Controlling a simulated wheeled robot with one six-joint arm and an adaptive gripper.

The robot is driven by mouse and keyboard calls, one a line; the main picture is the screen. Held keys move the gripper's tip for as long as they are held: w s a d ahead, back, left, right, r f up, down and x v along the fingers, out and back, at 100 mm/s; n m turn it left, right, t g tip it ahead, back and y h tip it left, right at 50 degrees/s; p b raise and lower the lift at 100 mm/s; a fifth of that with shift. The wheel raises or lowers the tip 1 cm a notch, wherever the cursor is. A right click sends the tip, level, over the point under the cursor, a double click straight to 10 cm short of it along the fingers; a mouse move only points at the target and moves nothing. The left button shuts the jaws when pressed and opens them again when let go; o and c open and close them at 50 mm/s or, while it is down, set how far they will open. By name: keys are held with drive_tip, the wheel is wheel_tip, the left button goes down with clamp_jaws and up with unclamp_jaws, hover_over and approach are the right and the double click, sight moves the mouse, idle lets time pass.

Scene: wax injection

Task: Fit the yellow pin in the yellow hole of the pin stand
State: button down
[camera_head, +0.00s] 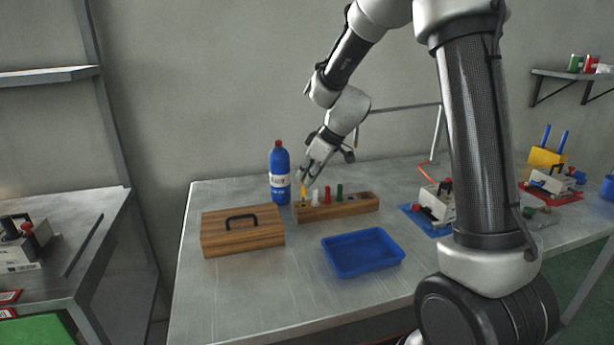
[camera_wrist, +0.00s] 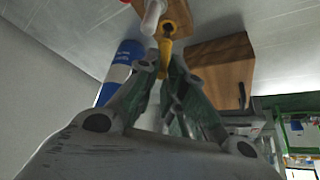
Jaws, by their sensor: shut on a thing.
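The pin stand (camera_head: 345,208) is a long wooden block on the metal table, holding upright white, red and green pins. Its end also shows at the top of the wrist view (camera_wrist: 180,12), beside the white pin (camera_wrist: 152,14). My gripper (camera_head: 303,178) is above the left end of the stand. It is shut on the yellow pin (camera_head: 303,190), which points down. In the wrist view the yellow pin (camera_wrist: 166,46) sits between my fingertips (camera_wrist: 164,66). Its lower end is at or just above the stand; I cannot tell whether it is in the hole.
A blue bottle (camera_head: 279,172) stands close behind and left of the stand. A wooden box (camera_head: 242,232) with a black handle is at the left. A blue tray (camera_head: 362,252) lies in front. Clamp devices (camera_head: 437,202) stand to the right. The table's front left is clear.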

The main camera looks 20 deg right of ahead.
drive_tip(key=shift+f, duration=1.7)
drive_tip(key=c, duration=1.4)
unclamp_jaws()
drive_tip(key=shift+c, duration=0.2)
drive_tip(key=v, duration=1.2)
